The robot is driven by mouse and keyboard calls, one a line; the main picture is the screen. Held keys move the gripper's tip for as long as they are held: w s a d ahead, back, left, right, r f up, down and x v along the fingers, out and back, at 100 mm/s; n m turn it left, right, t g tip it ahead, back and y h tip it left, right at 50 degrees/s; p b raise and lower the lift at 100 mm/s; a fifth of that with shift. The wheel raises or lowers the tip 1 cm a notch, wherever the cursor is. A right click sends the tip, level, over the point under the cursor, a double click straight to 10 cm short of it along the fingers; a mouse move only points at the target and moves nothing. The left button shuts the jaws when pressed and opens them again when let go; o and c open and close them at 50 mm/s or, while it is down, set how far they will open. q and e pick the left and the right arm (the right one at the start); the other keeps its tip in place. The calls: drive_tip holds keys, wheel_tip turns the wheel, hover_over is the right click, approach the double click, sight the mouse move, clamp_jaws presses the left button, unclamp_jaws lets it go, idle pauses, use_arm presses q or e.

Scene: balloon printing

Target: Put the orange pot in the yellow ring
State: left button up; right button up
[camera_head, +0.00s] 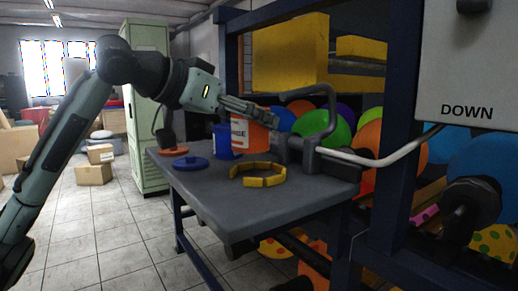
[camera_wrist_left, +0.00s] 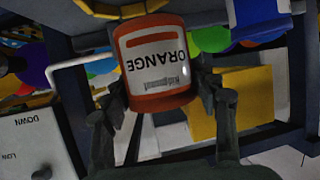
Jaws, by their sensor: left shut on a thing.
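The orange pot (camera_head: 256,138) has a white label, which reads ORANGE upside down in the left wrist view (camera_wrist_left: 153,62). My left gripper (camera_head: 262,115) is shut on the orange pot, with one finger on each side of it in the wrist view. The pot is at the back of the grey table, behind the yellow ring in the head view; I cannot tell whether it touches the tabletop. The yellow ring (camera_head: 258,181) lies flat and empty on the table, and part of it shows at the top of the wrist view (camera_wrist_left: 98,9). My right gripper is not in view.
A blue pot (camera_head: 222,142) stands left of the orange pot. A blue lid (camera_head: 194,163) and an orange lid (camera_head: 173,151) lie on the table's left part. A grey bent-pipe fixture (camera_head: 310,155) stands right of the ring. The table's front (camera_head: 235,210) is clear.

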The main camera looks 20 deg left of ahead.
sight(259, 146)
use_arm(q)
drive_tip(key=shift+d+f, duration=0.45)
drive_tip(key=shift+d, duration=0.3)
drive_tip(key=shift+s+f+b, duration=0.1)
drive_tip(key=shift+f+b, duration=0.35)
drive_tip(key=shift+f, duration=1.5)
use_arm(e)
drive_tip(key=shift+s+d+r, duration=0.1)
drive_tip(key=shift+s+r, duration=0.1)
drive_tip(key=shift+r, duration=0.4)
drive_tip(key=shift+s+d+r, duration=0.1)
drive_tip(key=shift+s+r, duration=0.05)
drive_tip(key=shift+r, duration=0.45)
use_arm(q)
drive_tip(key=shift+f, duration=0.1)
drive_tip(key=o, duration=1.3)
drive_tip(key=shift+f, duration=0.1)
drive_tip(key=shift+o, duration=0.2)
